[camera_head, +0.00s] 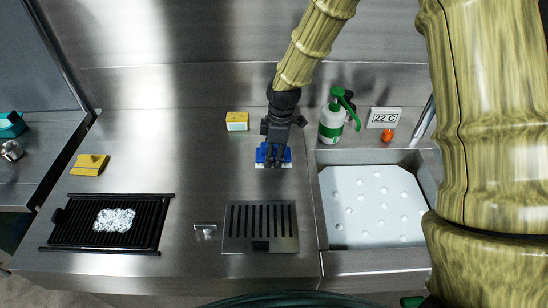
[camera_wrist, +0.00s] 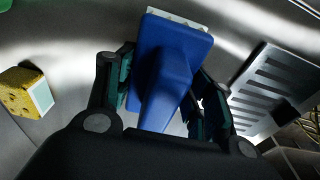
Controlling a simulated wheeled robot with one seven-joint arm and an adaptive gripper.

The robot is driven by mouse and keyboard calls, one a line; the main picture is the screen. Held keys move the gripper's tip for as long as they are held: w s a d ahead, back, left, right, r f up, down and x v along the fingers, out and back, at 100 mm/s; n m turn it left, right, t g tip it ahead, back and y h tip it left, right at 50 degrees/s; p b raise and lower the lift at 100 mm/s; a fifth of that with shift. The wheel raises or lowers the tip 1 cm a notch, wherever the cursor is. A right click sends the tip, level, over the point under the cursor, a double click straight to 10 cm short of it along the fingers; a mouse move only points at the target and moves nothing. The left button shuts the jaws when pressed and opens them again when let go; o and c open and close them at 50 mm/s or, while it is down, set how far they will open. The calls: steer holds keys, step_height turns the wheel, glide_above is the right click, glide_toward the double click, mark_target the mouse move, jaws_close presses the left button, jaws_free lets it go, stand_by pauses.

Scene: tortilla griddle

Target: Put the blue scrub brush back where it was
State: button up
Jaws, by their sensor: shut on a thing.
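The blue scrub brush (camera_head: 263,155) is at my gripper (camera_head: 273,152), over the steel counter between the yellow sponge and the slotted grate. In the wrist view the blue brush (camera_wrist: 172,60) stands between my two fingers (camera_wrist: 160,92), which are shut on it. Its white bristles (camera_wrist: 180,18) show at the far edge. In the head view the white bristle edge shows just below the blue body, at or close above the counter. I cannot tell whether it touches.
A yellow sponge (camera_head: 237,121) lies left of my gripper; it also shows in the wrist view (camera_wrist: 22,92). A green-white spray bottle (camera_head: 332,122) stands close at right, beside the sink (camera_head: 322,205). A slotted grate (camera_head: 232,240) lies in front. A black griddle (camera_head: 75,238) is at left.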

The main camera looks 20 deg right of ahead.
mark_target(274, 161)
steer(key=shift+f+p, duration=0.8)
steer(key=shift+f, duration=0.9)
steer(key=shift+f, duration=0.15)
steer(key=o, duration=1.2)
steer(key=shift+s+d+r+b, duration=0.1)
steer(key=shift+d+r+b, duration=0.35)
steer(key=shift+r, duration=1.6)
steer(key=shift+s+r+b, duration=0.1)
steer(key=shift+r+b, duration=0.6)
steer(key=shift+r, duration=1.3)
steer(key=shift+d+r+b, duration=0.25)
steer(key=shift+r+b, duration=0.35)
steer(key=shift+r, duration=1.45)
